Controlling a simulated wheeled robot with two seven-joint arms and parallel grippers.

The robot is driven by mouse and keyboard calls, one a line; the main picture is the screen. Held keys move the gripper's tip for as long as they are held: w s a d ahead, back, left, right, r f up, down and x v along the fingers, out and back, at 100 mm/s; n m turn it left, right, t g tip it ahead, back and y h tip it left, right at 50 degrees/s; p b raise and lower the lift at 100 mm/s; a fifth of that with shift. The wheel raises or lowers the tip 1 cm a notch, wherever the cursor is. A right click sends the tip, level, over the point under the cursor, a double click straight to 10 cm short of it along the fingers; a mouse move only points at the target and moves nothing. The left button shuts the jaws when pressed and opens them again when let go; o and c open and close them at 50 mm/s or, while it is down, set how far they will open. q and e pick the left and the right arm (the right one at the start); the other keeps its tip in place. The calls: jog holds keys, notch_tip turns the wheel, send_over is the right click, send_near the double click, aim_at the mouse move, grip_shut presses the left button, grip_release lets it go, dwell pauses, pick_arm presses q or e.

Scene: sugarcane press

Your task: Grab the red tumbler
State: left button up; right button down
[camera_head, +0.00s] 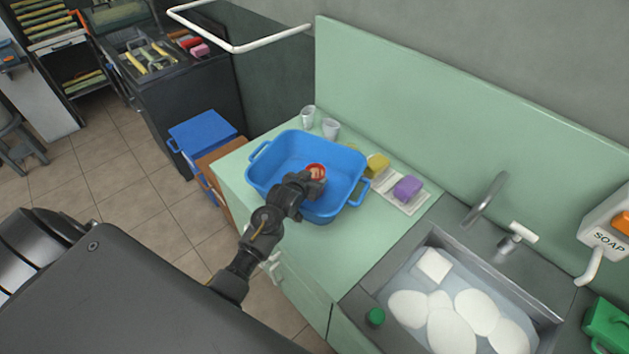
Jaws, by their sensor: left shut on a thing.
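The red tumbler (316,169) shows as a small red rim inside the blue basin (260,181) on the green counter. My left gripper (315,178) reaches over the basin's near side and is shut on the tumbler. The gripper and wrist hide most of the tumbler's body. I cannot tell whether the tumbler touches the basin floor. My right gripper is not in view.
Two pale cups (330,128) stand behind the basin. A yellow sponge (377,165) and a purple sponge (407,188) lie to its right. The sink (545,318) holds water and several white dishes. A faucet (487,200) rises behind it. The counter in front of the sponges is clear.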

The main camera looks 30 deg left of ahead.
aim_at(312, 170)
pick_arm(q)
jog(key=s+d+r+p, duration=0.7)
jog(key=s+d+r, duration=0.2)
jog(key=r, duration=0.4)
jog(key=shift+s+d, duration=0.35)
jog(key=shift+s, duration=0.15)
